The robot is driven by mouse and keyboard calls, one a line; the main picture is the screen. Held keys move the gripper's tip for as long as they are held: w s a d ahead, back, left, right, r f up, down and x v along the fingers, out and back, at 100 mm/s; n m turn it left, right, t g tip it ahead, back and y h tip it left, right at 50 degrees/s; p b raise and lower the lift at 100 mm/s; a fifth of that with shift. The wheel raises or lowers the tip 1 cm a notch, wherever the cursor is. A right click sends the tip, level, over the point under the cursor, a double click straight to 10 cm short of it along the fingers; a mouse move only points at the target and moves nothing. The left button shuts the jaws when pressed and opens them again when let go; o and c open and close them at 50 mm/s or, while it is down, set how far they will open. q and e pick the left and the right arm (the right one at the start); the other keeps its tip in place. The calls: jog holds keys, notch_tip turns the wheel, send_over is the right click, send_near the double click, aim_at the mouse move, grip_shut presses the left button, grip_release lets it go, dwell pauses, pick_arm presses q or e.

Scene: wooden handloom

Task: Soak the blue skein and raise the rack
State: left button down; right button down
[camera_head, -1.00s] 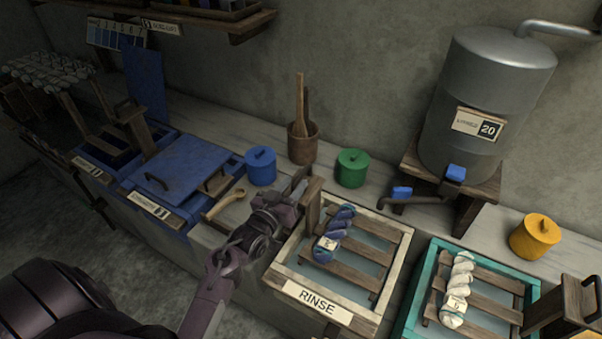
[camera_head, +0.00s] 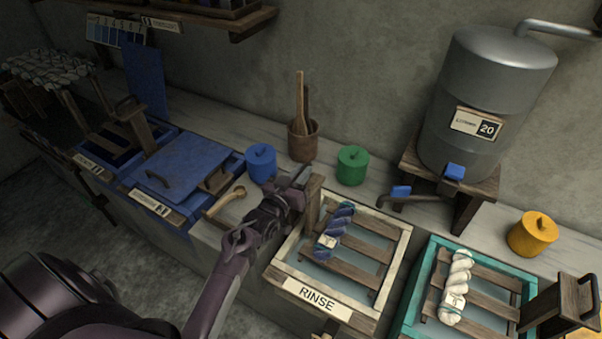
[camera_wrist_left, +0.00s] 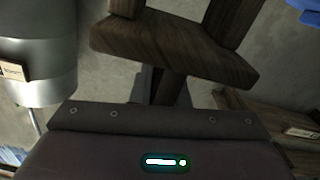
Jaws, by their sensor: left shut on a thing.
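The blue skein (camera_head: 335,232), with a white tag, lies on the slatted wooden rack (camera_head: 365,247) inside the pale-framed tub labelled RINSE (camera_head: 318,299). Grey-blue water shows between the slats. I cannot tell whether the skein is under the surface. My left gripper (camera_head: 300,182) is at the rack's upright wooden handle (camera_head: 313,195), at the tub's back left corner, and is shut on it. In the left wrist view a dark wooden crosspiece (camera_wrist_left: 170,40) with a post fills the space ahead of the gripper. My right gripper is not seen.
A teal-framed tub (camera_head: 415,290) with a white skein (camera_head: 456,287) stands to the right. Blue (camera_head: 261,164), green (camera_head: 352,165) and yellow (camera_head: 533,234) pots and a metal tank (camera_head: 487,100) stand behind. A lidded blue vat (camera_head: 180,165) is at the left.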

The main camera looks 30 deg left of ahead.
pick_arm(q)
notch_tip(320, 180, down, 14)
jog(key=b, duration=1)
jog(key=shift+s+f, duration=0.1)
jog(key=c, duration=1.5)
grip_release()
jog(key=shift+d, duration=0.1)
jog(key=shift+o, duration=0.2)
jog(key=shift+r, duration=0.2)
notch_tip(320, 180, up, 20)
jog(key=shift+b, duration=0.4)
